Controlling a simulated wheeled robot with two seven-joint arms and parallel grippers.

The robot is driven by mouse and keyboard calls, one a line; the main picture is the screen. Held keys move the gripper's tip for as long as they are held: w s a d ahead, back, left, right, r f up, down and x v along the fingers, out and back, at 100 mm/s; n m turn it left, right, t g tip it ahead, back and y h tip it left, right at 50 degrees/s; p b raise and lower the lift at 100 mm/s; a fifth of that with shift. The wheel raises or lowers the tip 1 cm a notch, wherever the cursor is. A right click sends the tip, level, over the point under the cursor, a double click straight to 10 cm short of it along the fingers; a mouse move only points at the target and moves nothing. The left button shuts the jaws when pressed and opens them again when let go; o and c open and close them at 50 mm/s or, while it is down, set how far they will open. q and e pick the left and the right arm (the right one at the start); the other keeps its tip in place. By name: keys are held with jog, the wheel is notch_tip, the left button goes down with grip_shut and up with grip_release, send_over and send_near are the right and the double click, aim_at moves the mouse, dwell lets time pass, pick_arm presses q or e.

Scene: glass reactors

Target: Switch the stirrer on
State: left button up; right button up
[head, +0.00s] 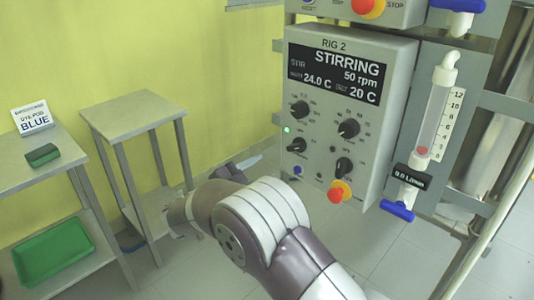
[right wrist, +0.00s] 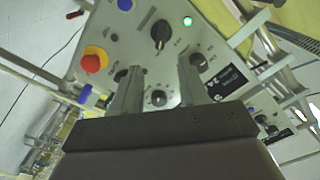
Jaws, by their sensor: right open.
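The RIG 2 control box (head: 345,120) hangs on the rack in the head view. Its display (head: 335,74) reads STIRRING, 50 rpm, 24.0 C and set 20 C. Below are several black knobs, one at upper left (head: 300,108) and one at lower left (head: 298,144). A green lamp (head: 287,129) is lit; it also shows in the right wrist view (right wrist: 187,20). My right gripper (right wrist: 158,88) is open in front of the panel, a black knob (right wrist: 158,98) showing between its fingers. Nothing is visibly gripped. My left gripper is out of view.
A red stop button (head: 340,191) on yellow and a blue button (head: 297,170) sit low on the panel. A flow meter (head: 436,110) with blue valves stands at right. Side tables (head: 140,105) stand at left, one with a green tray (head: 55,250).

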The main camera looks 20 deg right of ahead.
aim_at(293, 148)
jog(key=b+x, duration=0.1)
jog(key=x, duration=1)
jog(key=shift+w+d+r+b, duration=0.15)
jog(key=shift+w+d+b, duration=0.05)
jog(key=shift+d+b, duration=0.1)
